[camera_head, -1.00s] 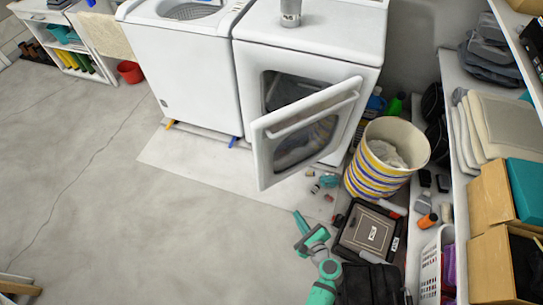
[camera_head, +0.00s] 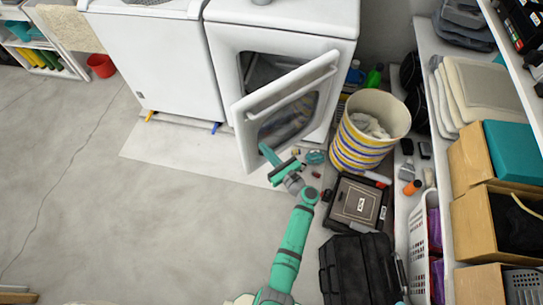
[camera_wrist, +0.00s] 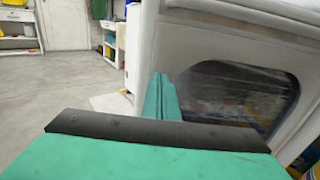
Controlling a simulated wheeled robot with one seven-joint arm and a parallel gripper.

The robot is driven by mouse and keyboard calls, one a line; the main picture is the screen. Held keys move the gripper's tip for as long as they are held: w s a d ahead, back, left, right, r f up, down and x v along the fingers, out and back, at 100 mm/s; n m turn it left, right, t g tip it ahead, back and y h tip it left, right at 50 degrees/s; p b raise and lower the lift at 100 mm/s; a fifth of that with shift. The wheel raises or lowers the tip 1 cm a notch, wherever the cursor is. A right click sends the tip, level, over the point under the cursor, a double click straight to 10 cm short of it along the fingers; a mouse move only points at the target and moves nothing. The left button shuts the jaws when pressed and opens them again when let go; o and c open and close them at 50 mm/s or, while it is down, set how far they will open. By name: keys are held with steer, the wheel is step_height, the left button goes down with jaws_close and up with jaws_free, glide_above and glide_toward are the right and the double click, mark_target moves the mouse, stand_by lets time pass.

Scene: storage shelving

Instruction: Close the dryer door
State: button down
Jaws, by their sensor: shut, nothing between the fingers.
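The white dryer (camera_head: 285,30) stands at the top middle of the head view. Its door (camera_head: 243,128) hangs open, swung out toward the front and left, with a window in it and a bar-like handle (camera_head: 292,88) across its upper part. My gripper (camera_head: 264,148) is shut and empty, with its fingertips at the lower part of the door near its free edge; whether they touch cannot be told. In the wrist view, my shut fingers (camera_wrist: 161,85) point toward the door (camera_wrist: 145,45), left of its window (camera_wrist: 225,95).
A white washer (camera_head: 155,60) stands left of the dryer. A striped laundry basket (camera_head: 367,130), a black case (camera_head: 358,205) and a black bag (camera_head: 358,270) are on the floor to the right. Shelving (camera_head: 455,150) lines the right side.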

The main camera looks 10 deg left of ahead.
mark_target(250, 132)
steer(key=x, duration=0.7)
steer(key=shift+w, duration=0.1)
steer(key=shift+w+a, duration=0.1)
